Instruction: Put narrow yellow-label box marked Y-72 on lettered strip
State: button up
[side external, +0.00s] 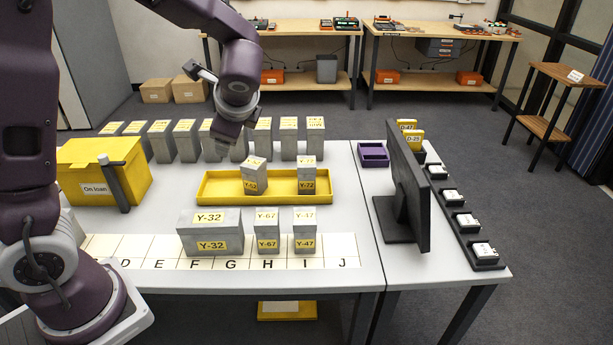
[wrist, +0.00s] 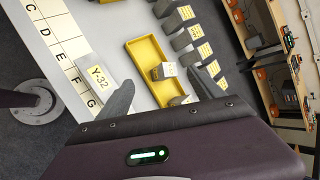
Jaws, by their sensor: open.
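The narrow grey box Y-72 (side external: 307,182), with yellow labels, stands upright at the right end of the yellow tray (side external: 219,190). In the wrist view it seems to be the partly hidden box (wrist: 180,100) above my gripper's body. The lettered strip (side external: 335,248) runs along the table's front. Wide box Y-32 (side external: 210,234) stands around F and G, Y-67 (side external: 267,231) at H, and Y-47 (side external: 305,231) at I. J looks bare. My gripper (wrist: 163,91) is open and empty, raised above the tray's left part; its fingertips are unclear in the side view.
Box Y-52 (side external: 254,176) also stands in the tray. A row of grey boxes (side external: 289,139) stands behind it. A yellow "On loan" bin (side external: 105,170) is at left. A monitor (side external: 406,190) and purple tray (side external: 373,155) are at right.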

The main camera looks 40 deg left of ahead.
aim_at(307, 166)
jog(key=w+f+m+t, duration=0.2)
jog(key=w+f+m, duration=0.3)
jog(key=w+f, duration=0.1)
jog(key=w+d+f+m+t+y, duration=0.1)
jog(key=w+f+m+t, duration=0.1)
jog(key=w+f+m, duration=0.3)
jog(key=w+f+m+t, duration=0.2)
jog(key=w+f+m, duration=0.3)
jog(key=w+f, duration=0.4)
jog(key=shift+d+f+m, duration=0.15)
jog(key=shift+d+m, duration=0.1)
jog(key=shift+m, duration=0.05)
jog(key=x, duration=0.6)
jog(key=shift+w+a, duration=0.15)
jog(key=shift+w, duration=0.3)
grip_shut()
